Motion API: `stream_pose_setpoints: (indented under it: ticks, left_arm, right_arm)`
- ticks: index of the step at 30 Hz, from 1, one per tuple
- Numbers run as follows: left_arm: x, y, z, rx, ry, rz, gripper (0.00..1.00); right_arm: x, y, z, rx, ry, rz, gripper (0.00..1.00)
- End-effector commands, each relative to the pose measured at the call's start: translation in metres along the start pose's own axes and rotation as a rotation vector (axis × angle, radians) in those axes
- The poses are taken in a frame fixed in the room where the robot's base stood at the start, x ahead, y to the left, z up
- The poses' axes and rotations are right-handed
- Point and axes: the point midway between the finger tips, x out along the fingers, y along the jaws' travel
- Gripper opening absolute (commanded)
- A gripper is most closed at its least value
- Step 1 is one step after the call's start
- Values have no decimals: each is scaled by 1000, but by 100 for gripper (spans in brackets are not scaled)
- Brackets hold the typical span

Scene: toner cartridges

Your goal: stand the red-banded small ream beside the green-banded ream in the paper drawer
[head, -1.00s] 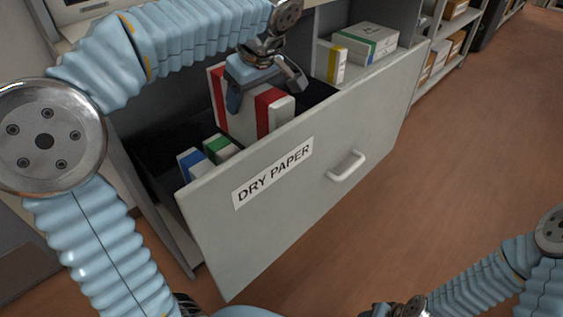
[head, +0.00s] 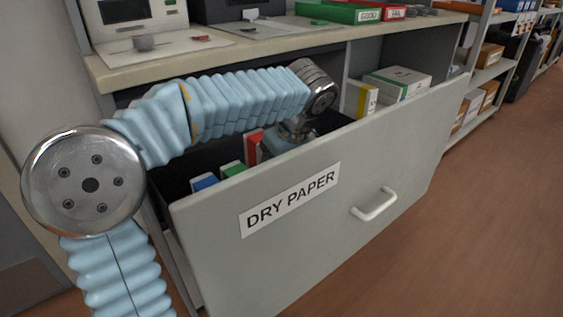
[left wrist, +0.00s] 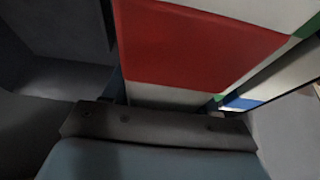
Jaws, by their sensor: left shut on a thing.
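The red-banded small ream (head: 253,146) is upright inside the open paper drawer (head: 290,235), labelled DRY PAPER, with its lower part hidden behind the drawer front. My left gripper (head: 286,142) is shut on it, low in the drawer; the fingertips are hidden. In the left wrist view the red band (left wrist: 195,45) fills the space in front of the gripper. The green-banded ream (head: 232,169) stands just left of the red-banded one, and its green edge (left wrist: 309,27) shows in the wrist view. Whether the two touch, or the red-banded ream rests on the floor, I cannot tell.
A blue-banded ream (head: 204,182) stands left of the green one. A yellow-banded ream (head: 361,99) and a green-striped white pack (head: 398,83) sit behind the drawer's right part. The counter (head: 240,50) with devices and trays runs above the drawer.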

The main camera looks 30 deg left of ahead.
Motion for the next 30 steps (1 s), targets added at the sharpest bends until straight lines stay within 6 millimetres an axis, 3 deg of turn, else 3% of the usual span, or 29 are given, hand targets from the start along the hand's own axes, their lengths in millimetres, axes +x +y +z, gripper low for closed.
stream_pose_setpoints:
  ticks: [14, 25, 26, 28, 30]
  left_arm:
    - [43, 0, 17, -1, 3, 1, 0]
    - [47, 0, 19, -1, 2, 3, 0]
    - [48, 0, 20, 0, 1, 0, 59]
    - [47, 0, 19, 0, 1, 0, 68]
    - [47, 0, 19, 0, 1, 0, 68]
  right_arm:
    - [10, 2, 1, -1, -3, -3, 43]
    - [12, 3, 1, -1, -4, -3, 43]
    - [13, 3, 1, -1, -4, -3, 43]
    - [12, 3, 1, -1, -4, -3, 43]
    - [12, 3, 1, -1, -4, -3, 43]
